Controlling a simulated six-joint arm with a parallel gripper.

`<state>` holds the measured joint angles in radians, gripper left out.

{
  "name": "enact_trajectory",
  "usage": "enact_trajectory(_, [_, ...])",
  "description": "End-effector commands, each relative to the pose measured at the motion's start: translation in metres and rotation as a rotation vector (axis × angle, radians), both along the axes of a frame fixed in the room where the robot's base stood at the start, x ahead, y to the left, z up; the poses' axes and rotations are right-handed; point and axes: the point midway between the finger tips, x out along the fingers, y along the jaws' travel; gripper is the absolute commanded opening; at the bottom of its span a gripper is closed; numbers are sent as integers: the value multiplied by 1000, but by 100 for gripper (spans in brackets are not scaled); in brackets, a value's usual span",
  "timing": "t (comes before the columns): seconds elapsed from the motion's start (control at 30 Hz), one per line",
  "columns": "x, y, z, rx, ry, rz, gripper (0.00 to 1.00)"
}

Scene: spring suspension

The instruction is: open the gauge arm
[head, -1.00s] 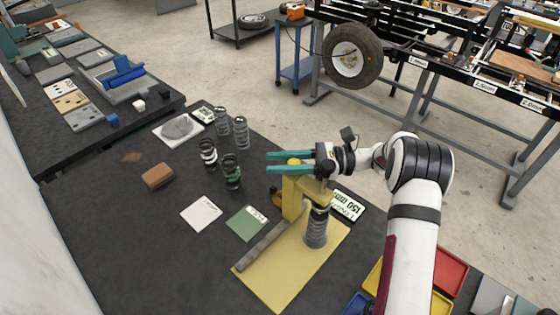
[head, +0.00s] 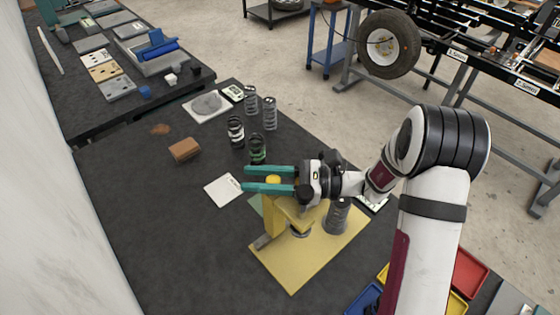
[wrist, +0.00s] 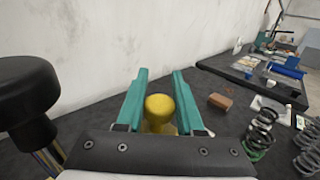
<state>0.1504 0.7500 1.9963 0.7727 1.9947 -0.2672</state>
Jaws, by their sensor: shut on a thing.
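The spring gauge has a yellow base plate (head: 292,272), a yellow post and a yellow gauge arm (head: 296,218) with a round grey foot under its end. A yellow knob (head: 273,179) tops the post; it also shows in the wrist view (wrist: 159,106). My gripper (head: 244,178) has its two green fingers on either side of this knob and is shut on it. A dark grey coil spring (head: 337,218) stands upright on the plate. The gauge arm's end is to its left, apart from it. My wrist partly hides the spring's top and the post.
Several coil springs (head: 236,131) stand on the dark table behind the gauge. A white card (head: 223,190), a brown block (head: 185,149) and a grey stone-like plate (head: 207,105) lie nearby. Coloured trays (head: 468,272) sit at right. The table's left part is clear.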

Motion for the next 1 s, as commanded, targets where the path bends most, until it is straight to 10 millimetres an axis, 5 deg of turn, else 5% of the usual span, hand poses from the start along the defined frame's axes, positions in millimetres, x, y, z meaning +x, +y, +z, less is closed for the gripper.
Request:
enact_trajectory(0.37, [-5, 4, 1, 0, -2, -1, 0])
enact_trajectory(0.4, [-5, 4, 1, 0, -2, -1, 40])
enact_trajectory(0.57, [-5, 4, 1, 0, -1, -1, 66])
enact_trajectory(1.0, [-5, 3, 0, 0, -1, -1, 66])
